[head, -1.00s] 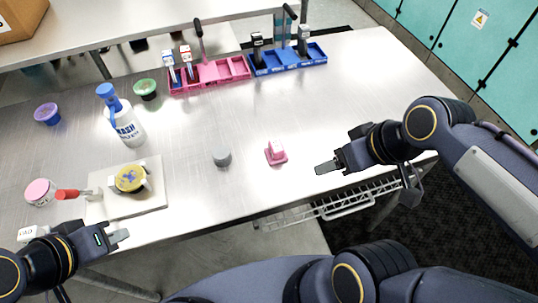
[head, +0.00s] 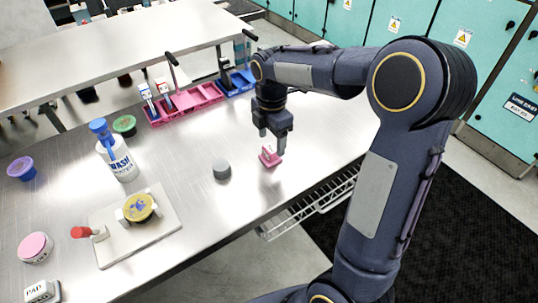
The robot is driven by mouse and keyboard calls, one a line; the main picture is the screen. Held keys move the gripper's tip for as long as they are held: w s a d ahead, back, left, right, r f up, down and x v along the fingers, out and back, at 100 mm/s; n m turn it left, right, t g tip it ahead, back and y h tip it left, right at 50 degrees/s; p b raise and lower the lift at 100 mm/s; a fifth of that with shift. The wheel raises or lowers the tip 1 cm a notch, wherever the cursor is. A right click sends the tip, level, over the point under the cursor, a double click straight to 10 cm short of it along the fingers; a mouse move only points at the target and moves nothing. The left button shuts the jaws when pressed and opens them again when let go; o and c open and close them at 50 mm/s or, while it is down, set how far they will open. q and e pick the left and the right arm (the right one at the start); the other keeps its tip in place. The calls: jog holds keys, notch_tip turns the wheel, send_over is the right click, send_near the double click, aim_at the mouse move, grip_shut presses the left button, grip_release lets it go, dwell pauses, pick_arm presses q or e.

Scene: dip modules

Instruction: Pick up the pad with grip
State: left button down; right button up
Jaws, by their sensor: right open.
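A small pink pad with a raised block-like grip (head: 269,159) sits on the metal table near its front edge. My right gripper (head: 272,146) points down directly over it. Its two fingers are open, with the tips close to the top of the pad's grip. I cannot tell whether they touch it. My left gripper is not in view.
A grey cylinder (head: 222,169) stands just left of the pad. A wash bottle (head: 118,155), a white board (head: 164,233) holding a yellow-topped round piece (head: 139,207), and a pink-lidded tub (head: 35,247) are farther left. Pink (head: 184,103) and blue (head: 236,82) trays stand behind.

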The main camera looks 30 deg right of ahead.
aim_at(270, 148)
notch_tip(270, 148, down, 4)
jog(key=shift+a+f, duration=0.1)
jog(key=shift+a, duration=0.05)
jog(key=c, duration=1.1)
jog(key=shift+c, duration=0.2)
jog(key=shift+w+r, duration=0.1)
jog(key=shift+r, duration=0.55)
jog(key=shift+s+r, duration=0.2)
jog(key=shift+r, duration=1.05)
jog(key=s+a+r+b, duration=0.1)
jog(key=s+a+r, duration=0.2)
jog(key=s+r, duration=0.6)
jog(key=s, duration=0.4)
jog(key=shift+s+r, duration=0.2)
